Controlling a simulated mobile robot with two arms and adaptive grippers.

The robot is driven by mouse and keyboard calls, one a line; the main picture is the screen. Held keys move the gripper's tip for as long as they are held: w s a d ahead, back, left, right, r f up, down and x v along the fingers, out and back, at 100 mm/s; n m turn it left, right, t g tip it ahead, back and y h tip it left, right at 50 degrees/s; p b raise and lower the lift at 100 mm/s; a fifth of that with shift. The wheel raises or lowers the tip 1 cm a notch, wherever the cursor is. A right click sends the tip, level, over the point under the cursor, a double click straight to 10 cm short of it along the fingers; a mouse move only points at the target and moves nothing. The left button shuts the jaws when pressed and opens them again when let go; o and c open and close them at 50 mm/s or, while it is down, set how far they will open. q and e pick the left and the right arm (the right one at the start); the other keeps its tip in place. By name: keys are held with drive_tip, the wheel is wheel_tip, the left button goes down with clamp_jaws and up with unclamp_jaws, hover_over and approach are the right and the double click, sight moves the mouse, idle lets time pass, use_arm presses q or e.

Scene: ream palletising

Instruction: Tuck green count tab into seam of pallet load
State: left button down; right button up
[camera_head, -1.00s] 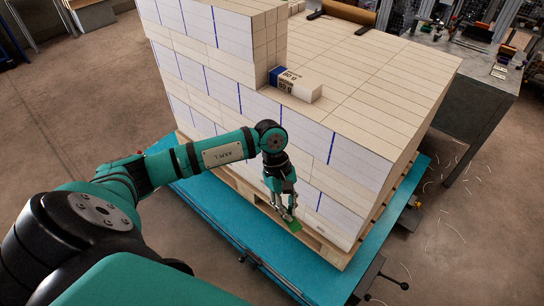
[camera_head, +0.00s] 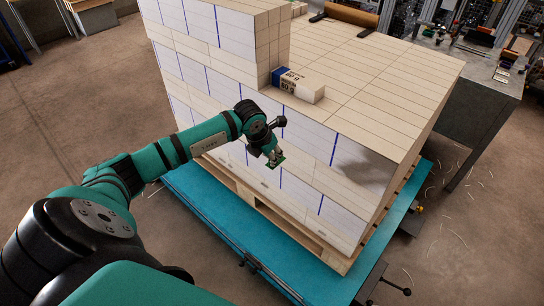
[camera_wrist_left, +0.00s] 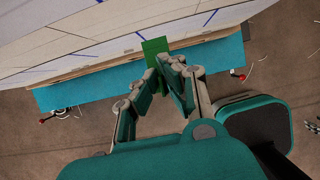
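The pallet load (camera_head: 355,115) is a tall block of white reams with blue stripes, standing on a wooden pallet (camera_head: 262,204). My left gripper (camera_head: 275,155) is in front of the load's near side face, around mid-height. It is shut on the green count tab (camera_head: 279,162), which sticks out past the fingertips. In the left wrist view the tab (camera_wrist_left: 154,46) shows between the fingers (camera_wrist_left: 168,66) with its far part toward the load's face (camera_wrist_left: 95,40). I cannot tell whether the tab touches the face. My right gripper is not in view.
One loose ream (camera_head: 298,85) with a blue end lies on the load's lower step, against the higher stack. A turquoise platform (camera_head: 215,215) is under the pallet. A grey workbench (camera_head: 480,95) stands at the right.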

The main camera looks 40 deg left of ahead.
use_arm(q)
drive_tip(key=shift+b, duration=0.3)
drive_tip(key=shift+w+d+b, duration=0.15)
drive_tip(key=shift+w+b, duration=0.6)
drive_tip(key=shift+w, duration=0.7)
drive_tip(key=shift+w+d+b, duration=0.1)
drive_tip(key=shift+w+b, duration=0.6)
drive_tip(key=shift+w, duration=0.7)
drive_tip(key=shift+w+b, duration=0.2)
drive_tip(key=shift+b, duration=0.1)
drive_tip(key=shift+w, duration=0.35)
drive_tip(key=shift+w+r+b, duration=0.1)
drive_tip(key=shift+w+b, duration=0.05)
drive_tip(key=shift+b, duration=0.2)
